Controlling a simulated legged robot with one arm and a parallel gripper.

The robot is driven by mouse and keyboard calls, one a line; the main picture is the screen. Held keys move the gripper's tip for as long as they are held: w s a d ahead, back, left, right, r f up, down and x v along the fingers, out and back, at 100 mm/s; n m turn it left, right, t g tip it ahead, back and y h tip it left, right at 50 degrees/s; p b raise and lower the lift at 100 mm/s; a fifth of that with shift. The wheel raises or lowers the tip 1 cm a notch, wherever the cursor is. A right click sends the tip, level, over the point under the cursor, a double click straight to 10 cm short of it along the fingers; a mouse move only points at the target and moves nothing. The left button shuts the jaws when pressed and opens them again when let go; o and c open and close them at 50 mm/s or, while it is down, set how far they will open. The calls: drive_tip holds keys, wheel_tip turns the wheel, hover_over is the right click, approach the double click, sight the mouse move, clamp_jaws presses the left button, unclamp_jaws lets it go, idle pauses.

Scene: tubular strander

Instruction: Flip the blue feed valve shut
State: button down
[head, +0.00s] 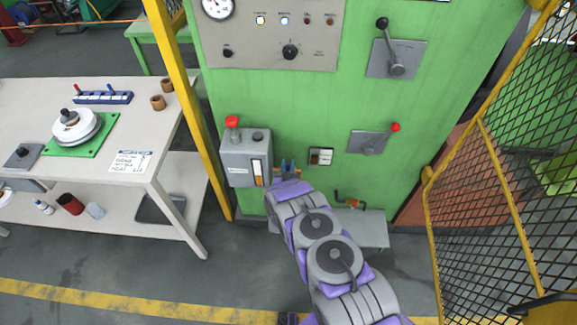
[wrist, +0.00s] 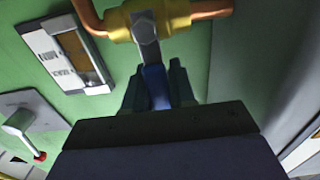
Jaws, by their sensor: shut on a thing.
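The blue feed valve shows in the wrist view, with a yellow body (wrist: 158,18) on a copper pipe and a blue handle (wrist: 156,88) on a grey stem. The handle extends from the body toward my gripper, roughly across the pipe's line in that picture. My gripper (wrist: 158,92) is shut on the blue handle, with one dark finger on each side. In the head view my gripper (head: 287,168) is at the green panel, just right of the grey box. There the valve is mostly hidden by my gripper and arm.
The grey box (head: 245,165) with a red knob stands close left of my gripper. Yellow mesh fencing (head: 500,170) bounds the right; a workbench (head: 150,125) stands left.

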drive_tip(key=shift+a+f, duration=0.1)
drive_tip(key=c, duration=1)
unclamp_jaws()
drive_tip(key=shift+a, duration=0.1)
drive_tip(key=shift+s, duration=0.45)
drive_tip(key=s+p, duration=0.4)
drive_tip(key=s, duration=1.2)
drive_tip(key=shift+s, duration=0.2)
